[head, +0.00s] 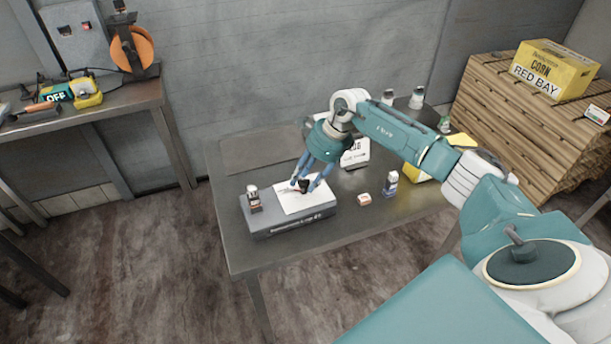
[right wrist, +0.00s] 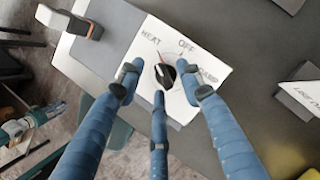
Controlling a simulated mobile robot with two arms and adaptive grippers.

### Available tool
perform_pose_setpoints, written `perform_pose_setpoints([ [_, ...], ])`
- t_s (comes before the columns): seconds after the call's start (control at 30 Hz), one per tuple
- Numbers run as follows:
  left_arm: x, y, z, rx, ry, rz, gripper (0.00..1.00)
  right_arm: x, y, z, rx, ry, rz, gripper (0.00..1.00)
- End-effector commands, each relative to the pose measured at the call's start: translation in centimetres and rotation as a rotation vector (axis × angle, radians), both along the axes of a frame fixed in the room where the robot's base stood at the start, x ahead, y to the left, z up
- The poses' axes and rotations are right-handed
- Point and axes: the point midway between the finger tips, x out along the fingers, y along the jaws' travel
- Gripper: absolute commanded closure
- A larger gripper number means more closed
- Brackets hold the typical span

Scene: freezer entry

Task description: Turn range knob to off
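The range knob (right wrist: 166,75), round and dark, sits on a white panel (right wrist: 195,55) labelled HEAT, OFF and a third word on the right that is partly covered. A thin mark points up from the knob, between HEAT and OFF; its exact setting is hard to tell. In the head view, the knob (head: 304,186) is on top of a grey box (head: 290,225) on the table. My right gripper (right wrist: 162,88) has its three blue fingers spread around the knob, with gaps visible. It comes down from above in the head view (head: 303,184). My left gripper is out of view.
A small upright switch-like part (head: 254,198) stands on the box's left end. A small bottle (head: 391,184) and a pinkish block (head: 364,199) are on the table to the right. A white sign block (head: 356,154) stands behind. The table's front left is bare.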

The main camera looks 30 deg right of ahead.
Motion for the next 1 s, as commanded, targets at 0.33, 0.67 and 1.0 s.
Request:
perform_pose_setpoints([
  [0.33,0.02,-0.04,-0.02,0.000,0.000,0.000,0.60,0.01,0.00,0.01,0.001,-0.001,0.000,0.95],
  [0.67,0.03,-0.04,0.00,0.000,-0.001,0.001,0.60,-0.01,0.00,0.05,0.001,-0.001,-0.015,1.00],
  [1.0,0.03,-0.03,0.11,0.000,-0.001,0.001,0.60,-0.02,0.17,0.13,0.000,-0.002,-0.182,1.00],
])
